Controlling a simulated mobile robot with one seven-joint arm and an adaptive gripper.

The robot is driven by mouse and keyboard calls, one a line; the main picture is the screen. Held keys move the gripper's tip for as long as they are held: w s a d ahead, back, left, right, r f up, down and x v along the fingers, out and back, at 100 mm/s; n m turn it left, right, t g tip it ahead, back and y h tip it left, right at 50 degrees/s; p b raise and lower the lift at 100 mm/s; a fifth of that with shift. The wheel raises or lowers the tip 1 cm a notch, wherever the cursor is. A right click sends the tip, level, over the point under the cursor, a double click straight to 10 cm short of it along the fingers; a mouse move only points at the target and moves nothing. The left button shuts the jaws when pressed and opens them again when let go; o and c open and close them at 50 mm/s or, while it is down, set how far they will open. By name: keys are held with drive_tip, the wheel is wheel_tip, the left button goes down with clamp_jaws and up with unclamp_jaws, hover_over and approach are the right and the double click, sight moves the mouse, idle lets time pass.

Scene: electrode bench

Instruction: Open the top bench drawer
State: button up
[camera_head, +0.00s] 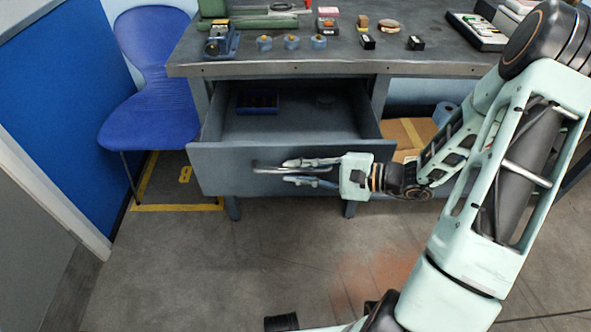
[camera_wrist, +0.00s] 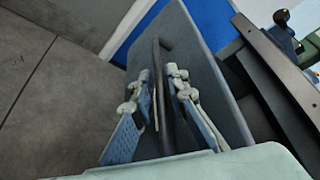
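The top bench drawer (camera_head: 225,168) is a grey-blue metal drawer under the bench top, pulled well out with its inside showing. Its front panel also shows in the wrist view (camera_wrist: 205,70). The bar handle (camera_head: 263,171) is on the drawer front; in the wrist view the dark bar (camera_wrist: 166,115) runs between my fingers. My gripper (camera_head: 290,172) reaches in from the right, with one finger above the bar and one below. In the wrist view my gripper (camera_wrist: 157,78) has its fingers apart, with narrow gaps beside the bar. Firm contact does not show.
A dark blue tray (camera_head: 258,103) lies inside the drawer at the back. The bench top (camera_head: 270,53) holds small parts and tools. A blue chair (camera_head: 150,100) stands left of the bench. A cardboard box (camera_head: 408,132) is under the bench at right. The floor in front is clear.

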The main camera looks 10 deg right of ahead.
drive_tip(key=v, duration=1.2)
drive_tip(key=shift+a, duration=0.1)
idle(0.4)
